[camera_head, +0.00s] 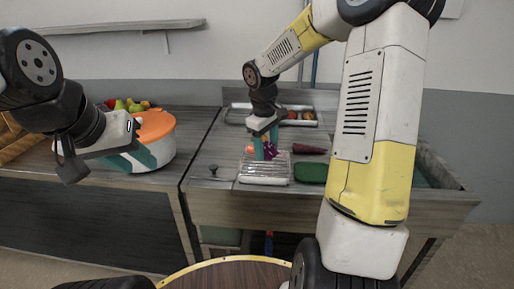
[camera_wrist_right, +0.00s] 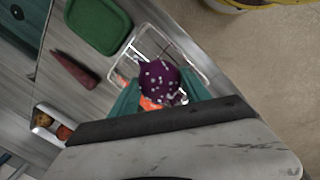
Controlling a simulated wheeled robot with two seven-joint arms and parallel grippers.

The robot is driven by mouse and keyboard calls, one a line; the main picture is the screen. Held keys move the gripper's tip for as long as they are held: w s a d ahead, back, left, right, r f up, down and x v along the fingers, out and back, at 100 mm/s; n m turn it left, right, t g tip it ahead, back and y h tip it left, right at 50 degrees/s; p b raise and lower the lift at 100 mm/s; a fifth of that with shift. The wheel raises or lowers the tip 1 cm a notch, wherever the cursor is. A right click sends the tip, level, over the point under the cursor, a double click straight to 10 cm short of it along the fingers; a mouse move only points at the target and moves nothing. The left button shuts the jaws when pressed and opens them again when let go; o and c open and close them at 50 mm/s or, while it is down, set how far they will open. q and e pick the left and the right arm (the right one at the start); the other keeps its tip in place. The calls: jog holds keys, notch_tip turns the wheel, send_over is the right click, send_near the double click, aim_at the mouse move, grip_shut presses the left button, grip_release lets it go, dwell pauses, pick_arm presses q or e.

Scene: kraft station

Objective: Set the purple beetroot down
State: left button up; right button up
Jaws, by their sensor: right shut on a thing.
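The purple beetroot (camera_wrist_right: 160,80), dark with pale spots, sits between the teal fingers of my right gripper (camera_wrist_right: 165,97) in the right wrist view. In the head view the right gripper (camera_head: 265,150) points down over the counter, with the beetroot (camera_head: 271,153) at its fingertips. The gripper is shut on it. The beetroot is over or in the wire rack (camera_head: 264,172); whether it touches the rack I cannot tell. My left gripper (camera_head: 72,162) is at the left, in front of the white pot; its finger opening is unclear.
A green tray (camera_head: 312,173) and a dark red tapered item (camera_head: 309,149) lie right of the rack. Orange pieces (camera_wrist_right: 151,104) show by the beetroot. A metal tray (camera_head: 238,116) with produce is behind. An orange-lidded pot (camera_head: 155,125) stands left. Bare counter (camera_head: 210,150) lies left of the rack.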

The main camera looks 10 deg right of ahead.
aim_at(266, 155)
jog(key=shift+w, duration=0.55)
jog(key=shift+w+f, duration=0.15)
jog(key=shift+f, duration=1.65)
jog(key=shift+f, duration=0.1)
jog(key=o, duration=1.5)
jog(key=shift+c, duration=0.2)
